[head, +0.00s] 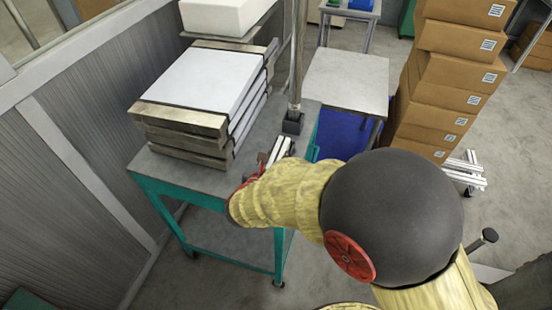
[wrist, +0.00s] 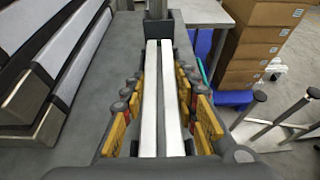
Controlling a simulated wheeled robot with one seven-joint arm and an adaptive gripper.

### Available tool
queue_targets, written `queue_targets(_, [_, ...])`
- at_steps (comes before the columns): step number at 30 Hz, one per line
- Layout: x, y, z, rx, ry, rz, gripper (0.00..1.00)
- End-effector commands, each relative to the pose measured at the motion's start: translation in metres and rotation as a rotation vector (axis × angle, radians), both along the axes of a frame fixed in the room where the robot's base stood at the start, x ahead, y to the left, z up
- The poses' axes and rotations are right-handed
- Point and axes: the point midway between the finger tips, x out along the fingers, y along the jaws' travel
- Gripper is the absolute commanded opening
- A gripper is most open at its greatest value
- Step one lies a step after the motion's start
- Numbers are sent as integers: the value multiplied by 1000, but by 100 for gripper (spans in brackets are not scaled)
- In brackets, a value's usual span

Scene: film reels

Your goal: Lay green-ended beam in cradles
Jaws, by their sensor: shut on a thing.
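My gripper (wrist: 162,95) is shut on a pale bar (wrist: 149,90) that shows as two long white strips with a dark line between them. I cannot tell if this is one grooved beam or two bars side by side. Yellow finger pads flank it on both sides. In the head view, my gripper (head: 262,168) is over the grey top of the teal-framed cart, and the bar's far end (head: 278,150) points toward a post foot. No green end shows on it; its near end is hidden. I cannot make out the cradles.
White-topped stacked slabs (head: 205,80) stand left on the cart top (head: 180,175). A post with a dark foot (head: 293,123) rises behind the bar. Stacked cartons (head: 440,95) stand right, beside a small grey table (head: 345,80). Pale bars (head: 465,172) lie low at right.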

Motion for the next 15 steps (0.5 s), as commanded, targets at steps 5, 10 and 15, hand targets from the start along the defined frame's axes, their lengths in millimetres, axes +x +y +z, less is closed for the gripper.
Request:
queue_targets(5, [0, 0, -6, 0, -1, 0, 0])
queue_targets(10, [0, 0, -8, 0, 0, 0, 34])
queue_targets(15, [0, 0, -7, 0, 0, 0, 43])
